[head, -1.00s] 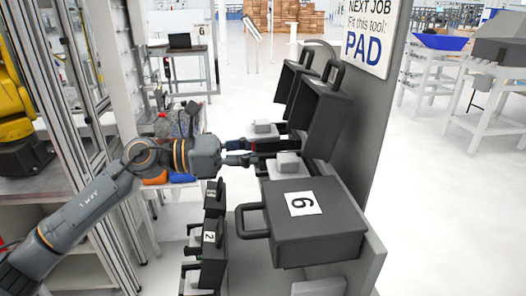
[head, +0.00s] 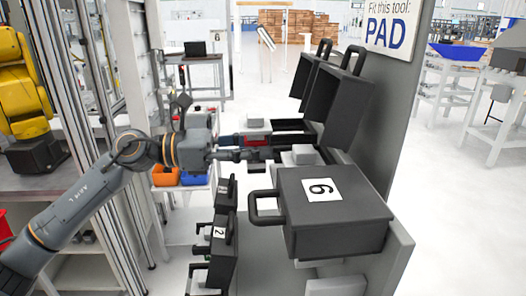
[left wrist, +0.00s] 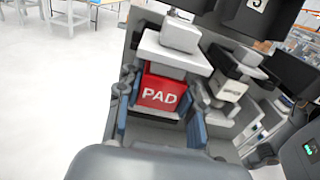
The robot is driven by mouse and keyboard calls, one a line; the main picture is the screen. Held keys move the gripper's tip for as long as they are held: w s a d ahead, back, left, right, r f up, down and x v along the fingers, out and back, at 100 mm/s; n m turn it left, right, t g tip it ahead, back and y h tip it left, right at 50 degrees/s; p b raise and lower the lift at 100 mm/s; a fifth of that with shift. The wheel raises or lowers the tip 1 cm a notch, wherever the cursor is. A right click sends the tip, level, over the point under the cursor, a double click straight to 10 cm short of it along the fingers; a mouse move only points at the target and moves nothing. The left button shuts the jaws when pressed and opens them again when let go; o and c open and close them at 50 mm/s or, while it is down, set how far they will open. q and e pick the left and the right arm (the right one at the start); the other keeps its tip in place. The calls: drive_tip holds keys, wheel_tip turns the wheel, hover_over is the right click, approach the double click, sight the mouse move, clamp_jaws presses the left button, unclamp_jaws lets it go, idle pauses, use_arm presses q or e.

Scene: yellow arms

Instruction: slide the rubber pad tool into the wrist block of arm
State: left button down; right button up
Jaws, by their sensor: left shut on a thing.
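The rubber pad tool has a red body marked "PAD" (left wrist: 160,93) with a pale plate and grey block at its far end. In the head view its red body (head: 258,141) shows below the grey block. My left gripper (head: 245,153) is shut on it; in the left wrist view the blue-lined fingers (left wrist: 160,108) stand on both sides of the red body. The tool is level with the open dark case behind it; I cannot tell if they touch. A yellow arm (head: 22,90) stands at the far left; I cannot make out its wrist block. My right gripper is not in view.
A closed case marked 6 (head: 335,207) stands in front right, its handle toward my arm. Open lids (head: 340,100) rise behind the tools. Smaller numbered cases (head: 217,250) stand below. An orange bin (head: 165,176) is beyond my wrist. A post frame stands left.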

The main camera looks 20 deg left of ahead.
use_arm(q)
drive_tip(key=b+v, duration=0.3)
drive_tip(key=v, duration=0.1)
drive_tip(key=shift+a+f, duration=0.15)
drive_tip(key=shift+a, duration=0.1)
drive_tip(key=shift+r+b+v, duration=0.2)
drive_tip(key=shift+b+v, duration=0.7)
drive_tip(key=shift+v, duration=0.05)
drive_tip(key=shift+s+a+b, duration=0.15)
drive_tip(key=shift+a+b, duration=0.15)
drive_tip(key=shift+a, duration=0.05)
drive_tip(key=r+b+v, duration=0.2)
drive_tip(key=b+v, duration=0.2)
drive_tip(key=v, duration=0.5)
drive_tip(key=shift+s, duration=0.1)
